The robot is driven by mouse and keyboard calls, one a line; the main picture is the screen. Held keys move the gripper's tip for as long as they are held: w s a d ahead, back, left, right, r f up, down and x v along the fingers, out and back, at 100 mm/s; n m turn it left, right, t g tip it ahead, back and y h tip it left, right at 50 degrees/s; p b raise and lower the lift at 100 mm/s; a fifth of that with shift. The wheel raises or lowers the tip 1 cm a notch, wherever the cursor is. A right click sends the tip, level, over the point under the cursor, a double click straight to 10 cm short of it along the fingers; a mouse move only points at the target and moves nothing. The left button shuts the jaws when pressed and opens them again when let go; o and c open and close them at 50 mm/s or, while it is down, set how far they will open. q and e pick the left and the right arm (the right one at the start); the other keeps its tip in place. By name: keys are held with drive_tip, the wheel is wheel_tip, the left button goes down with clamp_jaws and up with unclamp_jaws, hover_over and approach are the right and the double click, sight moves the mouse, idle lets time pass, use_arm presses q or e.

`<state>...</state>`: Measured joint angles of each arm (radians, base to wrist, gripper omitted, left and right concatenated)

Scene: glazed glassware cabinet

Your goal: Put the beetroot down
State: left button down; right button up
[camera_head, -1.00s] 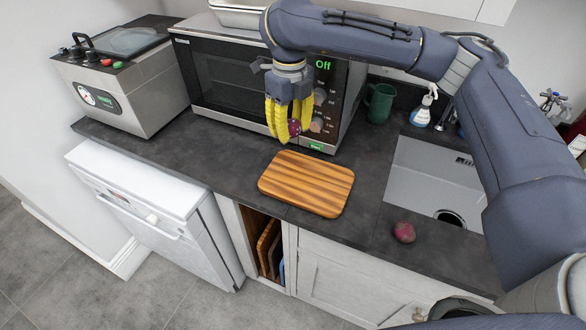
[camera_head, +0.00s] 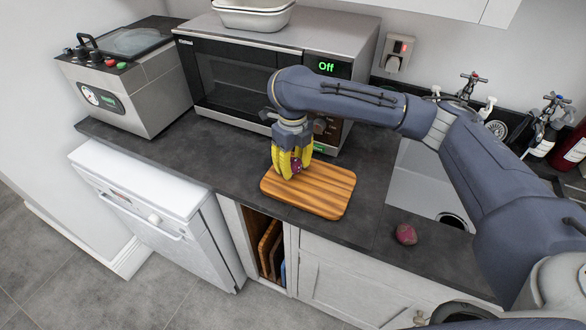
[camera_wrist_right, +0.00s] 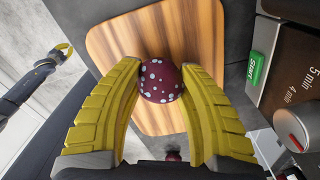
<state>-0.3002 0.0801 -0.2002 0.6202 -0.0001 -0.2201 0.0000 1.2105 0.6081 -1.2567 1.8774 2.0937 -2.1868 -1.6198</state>
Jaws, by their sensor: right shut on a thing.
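My right gripper (camera_head: 290,172) has its yellow fingers shut on a dark red, pale-speckled beetroot (camera_head: 297,165). The beetroot also shows between the fingertips in the right wrist view (camera_wrist_right: 161,81). It is over the far left part of the striped wooden cutting board (camera_head: 318,192); I cannot tell whether it touches the board. A second beetroot (camera_head: 405,234) lies on the dark counter, right of the board. My left gripper (camera_wrist_right: 62,52) shows small at the left of the right wrist view, away from the board; its opening is unclear.
A microwave (camera_head: 235,80) reading "Off" stands behind the board, close to my right gripper. A steel appliance (camera_head: 125,85) stands at the far left. A sink (camera_head: 412,180) lies right of the board, partly behind my right arm. The counter left of the board is clear.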

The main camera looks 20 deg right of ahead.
sight(293, 160)
drive_tip(key=shift+f, duration=0.85)
drive_tip(key=shift+f, duration=0.15)
drive_tip(key=o, duration=1.3)
wheel_tip(293, 160, up, 12)
drive_tip(key=shift+r, duration=0.15)
